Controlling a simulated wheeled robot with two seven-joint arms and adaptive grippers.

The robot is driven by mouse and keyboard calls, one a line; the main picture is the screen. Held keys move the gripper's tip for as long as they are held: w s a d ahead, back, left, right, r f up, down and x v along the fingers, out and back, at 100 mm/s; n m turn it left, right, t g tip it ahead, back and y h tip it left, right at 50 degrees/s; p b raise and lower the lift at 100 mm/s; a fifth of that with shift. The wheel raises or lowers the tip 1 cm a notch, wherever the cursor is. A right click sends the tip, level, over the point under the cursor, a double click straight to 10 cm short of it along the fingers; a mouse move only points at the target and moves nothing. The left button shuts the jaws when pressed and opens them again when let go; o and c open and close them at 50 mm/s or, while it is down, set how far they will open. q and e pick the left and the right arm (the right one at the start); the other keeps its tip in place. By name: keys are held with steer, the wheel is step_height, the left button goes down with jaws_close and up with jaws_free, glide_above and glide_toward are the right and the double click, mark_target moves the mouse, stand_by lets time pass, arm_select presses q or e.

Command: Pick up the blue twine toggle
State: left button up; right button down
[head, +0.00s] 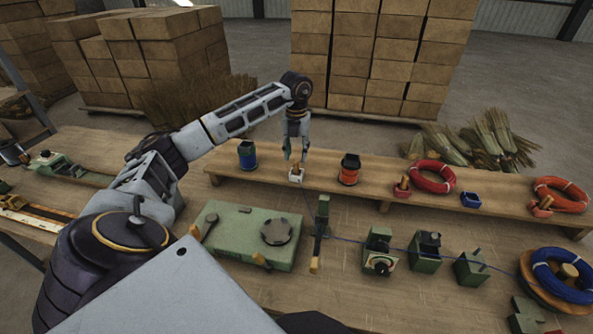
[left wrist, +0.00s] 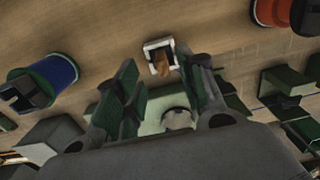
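A small wooden toggle (left wrist: 163,63) sits in a square white holder (left wrist: 149,45). In the head view, the white holder (head: 296,178) stands on the raised wooden shelf, below my left gripper (head: 296,157). A thin blue twine (head: 352,240) runs from near the holder across the bench to the blue coil (head: 560,268) at the right. In the left wrist view, my left gripper (left wrist: 164,88) is open, its green-padded fingers to either side, with the toggle just beyond the fingertips and apart from them. My right gripper is not in view.
A blue spool (head: 247,157) stands left of the holder and an orange spool (head: 349,172) right of it. A green machine box (head: 245,238) and several green guide blocks (head: 380,250) stand on the lower bench. A red coil (head: 433,177) lies farther right on the shelf (head: 395,187).

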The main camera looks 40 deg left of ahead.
mark_target(296, 162)
arm_select(q)
steer(key=shift+f, duration=0.1)
steer(key=shift+d+f, duration=0.1)
steer(key=shift+f, duration=0.35)
steer(key=shift+s+d+f, duration=0.1)
steer(key=shift+s+f, duration=0.05)
steer(key=shift+f, duration=0.6)
steer(key=shift+f+p, duration=0.3)
steer(key=shift+f, duration=1)
steer(key=shift+c, duration=0.7)
steer(key=c, duration=0.7)
jaws_close()
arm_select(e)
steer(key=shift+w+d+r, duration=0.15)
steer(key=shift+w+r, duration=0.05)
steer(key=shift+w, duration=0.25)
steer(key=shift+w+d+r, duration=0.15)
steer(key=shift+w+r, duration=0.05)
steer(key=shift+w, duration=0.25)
